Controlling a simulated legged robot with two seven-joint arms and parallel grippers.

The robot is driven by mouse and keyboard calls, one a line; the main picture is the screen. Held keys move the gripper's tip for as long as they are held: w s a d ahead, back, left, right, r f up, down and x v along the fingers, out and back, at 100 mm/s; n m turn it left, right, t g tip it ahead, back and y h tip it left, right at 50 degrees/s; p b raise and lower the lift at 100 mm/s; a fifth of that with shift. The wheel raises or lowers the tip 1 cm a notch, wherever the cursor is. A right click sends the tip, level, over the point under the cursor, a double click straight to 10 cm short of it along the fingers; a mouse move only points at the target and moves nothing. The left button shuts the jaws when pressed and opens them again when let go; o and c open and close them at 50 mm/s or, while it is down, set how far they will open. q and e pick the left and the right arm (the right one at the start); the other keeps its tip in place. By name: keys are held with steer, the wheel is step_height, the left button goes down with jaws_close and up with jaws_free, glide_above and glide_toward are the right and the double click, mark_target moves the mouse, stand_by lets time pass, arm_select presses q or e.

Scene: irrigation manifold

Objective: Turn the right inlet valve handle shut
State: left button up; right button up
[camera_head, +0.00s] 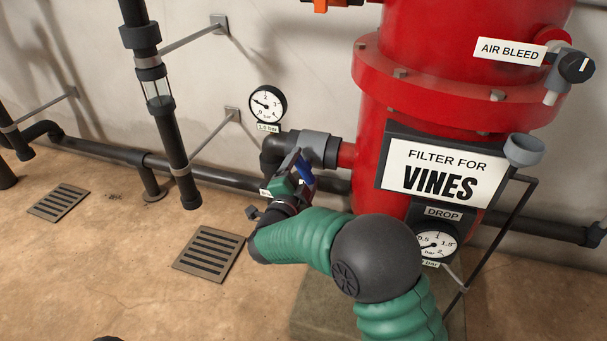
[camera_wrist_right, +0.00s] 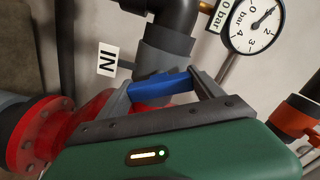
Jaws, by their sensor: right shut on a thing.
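The blue valve handle (camera_wrist_right: 160,86) lies between the fingers of my right gripper (camera_wrist_right: 162,84) in the wrist view. The grey fingers are shut on it from both ends. In the head view my right gripper (camera_head: 297,168) is at the grey inlet pipe beside the red filter tank (camera_head: 372,150), and only a bit of the blue handle (camera_head: 305,171) shows behind it. A red flanged body (camera_wrist_right: 45,132) shows at the left of the wrist view, partly hidden by my green gripper housing. An "IN" label (camera_wrist_right: 108,58) is on the wall side. My left gripper is out of view.
A wall gauge (camera_head: 268,104) hangs behind the pipe; it also shows in the wrist view (camera_wrist_right: 256,22). A "DROP" gauge (camera_head: 436,243) and "FILTER FOR VINES" sign (camera_head: 440,172) are close to my right arm. Floor grates (camera_head: 208,252) lie left. An orange fitting (camera_wrist_right: 295,120) is at right.

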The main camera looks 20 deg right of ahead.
steer(key=m+b, duration=0.1)
steer(key=m, duration=0.1)
steer(key=m+b, duration=0.1)
steer(key=m, duration=0.1)
steer(key=m+b, duration=0.1)
steer(key=shift+a+f+m+b, duration=0.1)
steer(key=shift+f+m+b, duration=0.2)
steer(key=shift+f+m, duration=0.1)
stand_by(0.4)
steer(key=o, duration=1.4)
steer(key=shift+r, duration=0.15)
steer(key=shift+c, duration=0.2)
steer(key=shift+s+r, duration=0.1)
steer(key=shift+r, duration=0.05)
steer(key=p+v, duration=0.5)
steer(key=v, duration=1.1)
steer(key=shift+s+a+p, duration=0.25)
steer(key=shift+p, duration=0.05)
